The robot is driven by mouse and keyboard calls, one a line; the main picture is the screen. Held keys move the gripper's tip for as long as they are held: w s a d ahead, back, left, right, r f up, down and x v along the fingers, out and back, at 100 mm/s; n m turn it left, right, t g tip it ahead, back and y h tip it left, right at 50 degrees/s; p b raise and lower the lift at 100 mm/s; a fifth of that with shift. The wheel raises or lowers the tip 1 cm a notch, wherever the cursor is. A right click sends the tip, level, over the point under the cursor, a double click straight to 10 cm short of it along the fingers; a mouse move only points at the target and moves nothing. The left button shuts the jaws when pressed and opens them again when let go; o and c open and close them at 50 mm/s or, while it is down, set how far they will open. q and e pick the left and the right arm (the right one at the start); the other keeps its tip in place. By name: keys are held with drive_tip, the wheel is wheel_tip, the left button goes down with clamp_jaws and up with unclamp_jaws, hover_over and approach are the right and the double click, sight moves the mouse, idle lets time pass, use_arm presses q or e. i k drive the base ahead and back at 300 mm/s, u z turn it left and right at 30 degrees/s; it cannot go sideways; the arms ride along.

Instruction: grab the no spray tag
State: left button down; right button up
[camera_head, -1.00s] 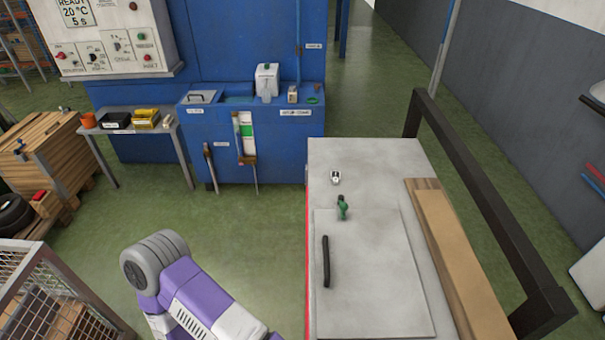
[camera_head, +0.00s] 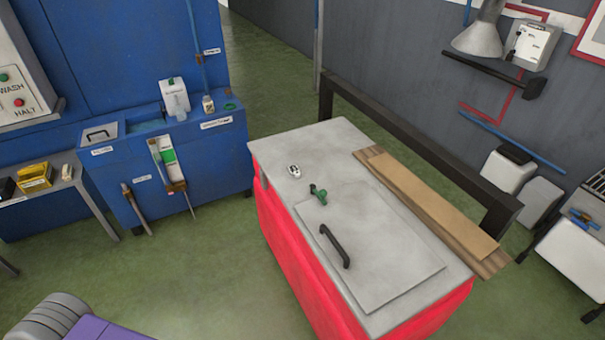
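I cannot pick out the no spray tag for certain. A small white piece with dark marks (camera_head: 294,171) lies on the grey top of the red cabinet (camera_head: 375,295), near its far left corner; its marks are too small to read. Small white labels also show on the blue machine, such as the one on its front edge (camera_head: 216,123). Neither of my grippers is in view; only a purple and grey part of my arm shows at the lower left.
A green valve (camera_head: 318,192) and a black handle (camera_head: 335,246) are on the cabinet top. A wooden board (camera_head: 430,205) and black rail (camera_head: 420,150) run along its right side. The blue machine (camera_head: 215,160) stands at left. Green floor (camera_head: 190,260) is clear between them.

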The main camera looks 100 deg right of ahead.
sight(294, 169)
drive_tip(key=z, duration=1.95)
drive_tip(key=i, duration=2.45)
drive_tip(key=z, duration=1.85)
